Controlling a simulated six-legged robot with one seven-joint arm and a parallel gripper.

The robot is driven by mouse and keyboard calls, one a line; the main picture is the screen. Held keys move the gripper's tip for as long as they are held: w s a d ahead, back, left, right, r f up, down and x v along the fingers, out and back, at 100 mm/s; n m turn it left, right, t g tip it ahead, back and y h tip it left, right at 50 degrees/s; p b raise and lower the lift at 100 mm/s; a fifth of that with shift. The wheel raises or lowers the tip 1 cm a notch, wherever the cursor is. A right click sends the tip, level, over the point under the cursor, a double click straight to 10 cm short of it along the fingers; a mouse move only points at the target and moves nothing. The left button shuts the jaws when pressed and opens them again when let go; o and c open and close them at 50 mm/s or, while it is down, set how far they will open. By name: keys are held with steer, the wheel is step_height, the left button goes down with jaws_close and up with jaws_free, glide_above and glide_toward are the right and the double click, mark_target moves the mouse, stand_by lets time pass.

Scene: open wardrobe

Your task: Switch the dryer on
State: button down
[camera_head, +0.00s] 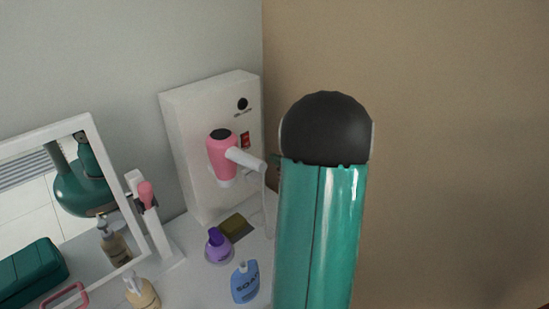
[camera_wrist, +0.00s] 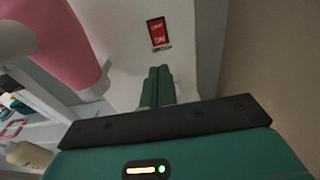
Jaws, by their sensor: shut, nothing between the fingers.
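The pink hair dryer (camera_head: 221,158) with a white nozzle hangs on a white wall panel (camera_head: 195,115). A red switch (camera_head: 244,139) is on the panel just right of the dryer. In the wrist view the red switch (camera_wrist: 158,33) has white lettering, and the pink dryer (camera_wrist: 70,45) fills the upper left. My gripper (camera_wrist: 158,82) has its two green fingers together and empty. The fingers point at the panel a little below the switch in the picture; I cannot tell whether they touch it. In the head view my arm hides most of the gripper.
On the white counter stand a purple bottle (camera_head: 216,243), a blue soap bottle (camera_head: 245,284), a beige pump bottle (camera_head: 141,292) and a dark yellow block (camera_head: 236,226). A white-framed mirror (camera_head: 101,150) is at left. A tan wall (camera_head: 450,130) is at right.

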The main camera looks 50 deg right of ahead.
mark_target(248, 145)
steer(key=w, duration=0.3)
steer(key=w+d+f, duration=0.1)
steer(key=w, duration=0.7)
steer(key=shift+w+d+f, duration=0.1)
steer(key=shift+d+f, duration=0.05)
steer(key=shift+d, duration=0.05)
steer(key=shift+w+f, duration=0.1)
steer(key=shift+w, duration=0.15)
